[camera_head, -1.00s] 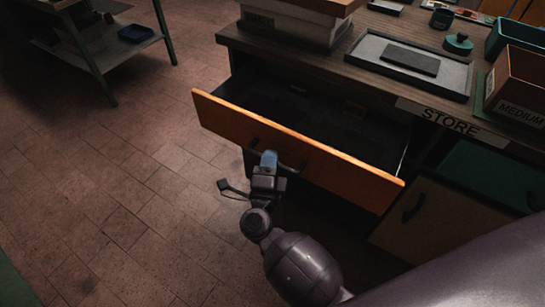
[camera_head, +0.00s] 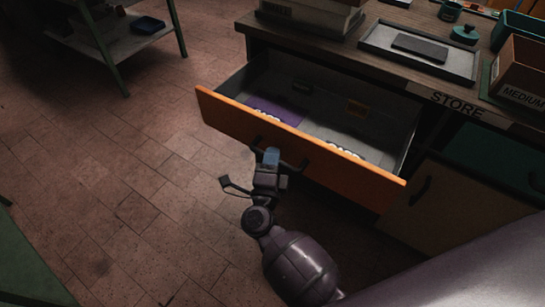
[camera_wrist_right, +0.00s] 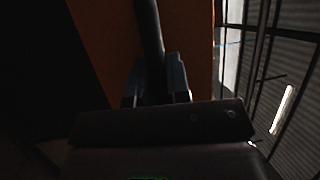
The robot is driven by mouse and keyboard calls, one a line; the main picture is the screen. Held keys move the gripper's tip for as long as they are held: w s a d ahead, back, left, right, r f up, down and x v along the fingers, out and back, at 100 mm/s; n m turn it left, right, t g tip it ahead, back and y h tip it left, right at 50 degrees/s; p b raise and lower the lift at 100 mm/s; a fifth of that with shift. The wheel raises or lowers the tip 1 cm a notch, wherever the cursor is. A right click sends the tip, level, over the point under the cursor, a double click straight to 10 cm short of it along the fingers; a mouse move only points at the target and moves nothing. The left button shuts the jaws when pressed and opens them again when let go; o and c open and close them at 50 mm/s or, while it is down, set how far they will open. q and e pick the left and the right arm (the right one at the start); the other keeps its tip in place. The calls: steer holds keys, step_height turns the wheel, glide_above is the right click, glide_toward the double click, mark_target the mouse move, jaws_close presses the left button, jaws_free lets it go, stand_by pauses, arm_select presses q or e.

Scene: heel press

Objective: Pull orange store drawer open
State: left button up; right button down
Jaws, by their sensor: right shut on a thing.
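The orange store drawer (camera_head: 310,150) is pulled well out from the bench in the head view, and its grey inside shows. Inside lie a purple item (camera_head: 275,109) and white lettering (camera_head: 345,151) partly hidden by the front panel. My right gripper (camera_head: 270,157) is at the drawer's front, shut on the dark bar handle. In the right wrist view, the handle (camera_wrist_right: 149,40) runs between the two fingers (camera_wrist_right: 157,82) against the orange front. My left gripper is not in view.
The bench top above the drawer holds a grey tray (camera_head: 455,68) with a dark slab, a teal lidded piece (camera_head: 465,35) and a box marked MEDIUM (camera_head: 520,75). A lower cabinet (camera_head: 425,205) is at right. Open tiled floor lies left of the drawer.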

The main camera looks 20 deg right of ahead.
steer(key=c, duration=1.1)
jaws_free()
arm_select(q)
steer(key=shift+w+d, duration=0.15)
